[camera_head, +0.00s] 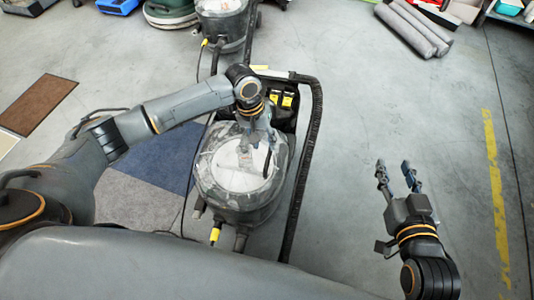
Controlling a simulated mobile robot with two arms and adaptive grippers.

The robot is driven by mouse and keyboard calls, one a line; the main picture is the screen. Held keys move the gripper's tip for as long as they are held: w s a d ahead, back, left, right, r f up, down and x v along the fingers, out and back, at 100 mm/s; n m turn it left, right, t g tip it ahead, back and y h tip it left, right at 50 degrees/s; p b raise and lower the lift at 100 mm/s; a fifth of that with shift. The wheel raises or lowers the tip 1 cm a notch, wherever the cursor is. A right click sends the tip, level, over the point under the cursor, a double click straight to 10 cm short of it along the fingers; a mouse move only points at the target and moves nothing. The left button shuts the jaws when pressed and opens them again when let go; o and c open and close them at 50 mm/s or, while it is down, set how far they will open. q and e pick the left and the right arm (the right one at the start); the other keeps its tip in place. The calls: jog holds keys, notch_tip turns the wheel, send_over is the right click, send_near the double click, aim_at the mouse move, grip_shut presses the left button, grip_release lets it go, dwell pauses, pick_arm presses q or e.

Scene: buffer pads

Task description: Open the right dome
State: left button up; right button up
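A machine with a clear dome (222,178) stands on the floor in front of me, and the dome appears to sit down over its round top. My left gripper (257,150) is over the far right part of the dome, fingers pointing down. Whether it touches the dome or holds any part of it is unclear. Its fingers blend with the clear dome and the parts under it. My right gripper (393,168) is open and empty, over bare floor to the right of the machine.
A black hose (306,150) runs along the machine's right side. A similar machine (222,22) stands behind it. Blue and grey mats (150,162) lie at left, and a brown mat (38,103) lies farther left. Grey rolls (412,30) lie at back right. Floor at right is clear.

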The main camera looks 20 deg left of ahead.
aim_at(268, 156)
pick_arm(q)
jog(key=f+b, duration=0.1)
jog(key=f, duration=0.1)
jog(key=d+f+b, duration=0.1)
jog(key=f, duration=0.2)
jog(key=shift+f, duration=0.35)
pick_arm(e)
notch_tip(268, 156, up, 10)
jog(key=a+t+y, duration=0.1)
jog(key=t+y, duration=0.1)
jog(key=t, duration=0.4)
jog(key=shift+w+a, duration=0.3)
pick_arm(q)
grip_shut()
